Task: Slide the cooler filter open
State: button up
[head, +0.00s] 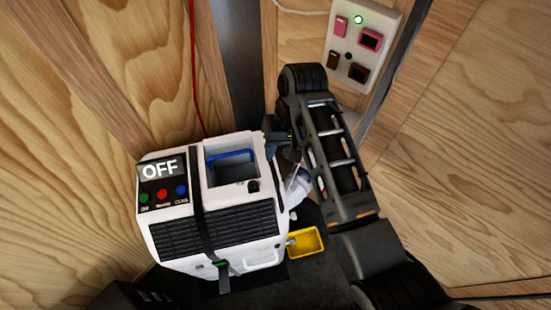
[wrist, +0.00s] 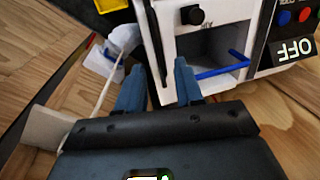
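The cooler (head: 178,212) is a white box with a dark slatted grille (head: 212,235) on its front and an open-topped recess with a blue bar (head: 230,155) in it. I cannot tell for certain which part is the filter. My gripper (head: 279,145) is at the cooler's upper right side, partly hidden by my wrist. In the wrist view my gripper (wrist: 158,88) has its two blue-grey fingers apart, one on each side of the white wall edge (wrist: 151,38) beside the recess. A gap seems to show around that edge; I cannot tell whether either finger touches it.
An OFF display with green, red and blue buttons (head: 163,194) is on the cooler's left. A yellow tray (head: 305,242) and a white bottle-like item (head: 298,188) are at its right. A socket panel (head: 361,42) is on the wooden wall. A red cable (head: 193,70) hangs behind.

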aim_at(273, 166)
jog(key=shift+s+a+f, duration=0.1)
jog(key=shift+a+f, duration=0.15)
jog(key=shift+f, duration=1)
jog(key=shift+s+a+f, duration=0.1)
jog(key=shift+a+f, duration=0.1)
jog(key=shift+f, duration=1.05)
grip_shut()
